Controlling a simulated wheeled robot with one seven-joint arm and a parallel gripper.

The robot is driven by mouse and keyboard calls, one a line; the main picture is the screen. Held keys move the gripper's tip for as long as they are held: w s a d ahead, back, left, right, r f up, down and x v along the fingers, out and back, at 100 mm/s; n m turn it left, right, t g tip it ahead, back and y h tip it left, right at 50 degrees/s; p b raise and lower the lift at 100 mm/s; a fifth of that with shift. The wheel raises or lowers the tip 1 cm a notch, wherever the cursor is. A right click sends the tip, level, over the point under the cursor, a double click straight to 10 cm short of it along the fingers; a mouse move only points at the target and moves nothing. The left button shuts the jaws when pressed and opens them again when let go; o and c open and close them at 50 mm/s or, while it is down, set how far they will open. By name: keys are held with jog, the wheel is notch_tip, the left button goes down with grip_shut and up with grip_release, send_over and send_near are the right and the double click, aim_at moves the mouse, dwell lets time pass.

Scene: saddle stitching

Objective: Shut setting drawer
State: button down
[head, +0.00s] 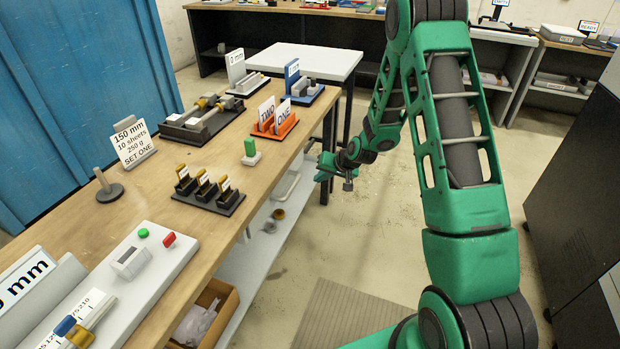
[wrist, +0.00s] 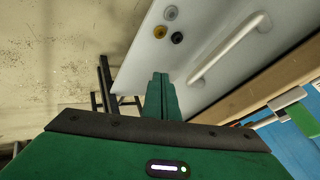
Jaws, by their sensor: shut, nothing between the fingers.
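A pale grey surface with a white bar handle (wrist: 229,48) shows in the wrist view; it looks like the setting drawer (wrist: 205,28), but I cannot tell how far it stands open. In the head view a pale drawer-like part (head: 287,186) sits under the wooden tabletop's right edge, partly hidden by it. My gripper (head: 325,172) is in the aisle just right of it. In the wrist view my gripper (wrist: 160,76) is shut and empty, with its fingertips left of the handle and apart from it.
Grey, yellow and dark round pieces (wrist: 172,31) lie near the handle. The wooden workbench (head: 165,185) carries signs, holders and a green block (head: 250,147). A white table (head: 305,60) stands behind. An open cardboard box (head: 215,305) is below the bench.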

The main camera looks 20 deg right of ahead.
jog(key=s+d+r+g+h, duration=0.2)
jog(key=s+d+r, duration=0.3)
jog(key=s+r, duration=0.65)
jog(key=s+d+r+g+h, duration=0.15)
jog(key=s+d+r, duration=0.25)
jog(key=s+r, duration=0.75)
jog(key=s+r+m+g, duration=0.2)
jog(key=s+g, duration=0.1)
jog(key=s, duration=2.1)
jog(key=shift+s+g+y, duration=0.35)
jog(key=shift+s, duration=0.05)
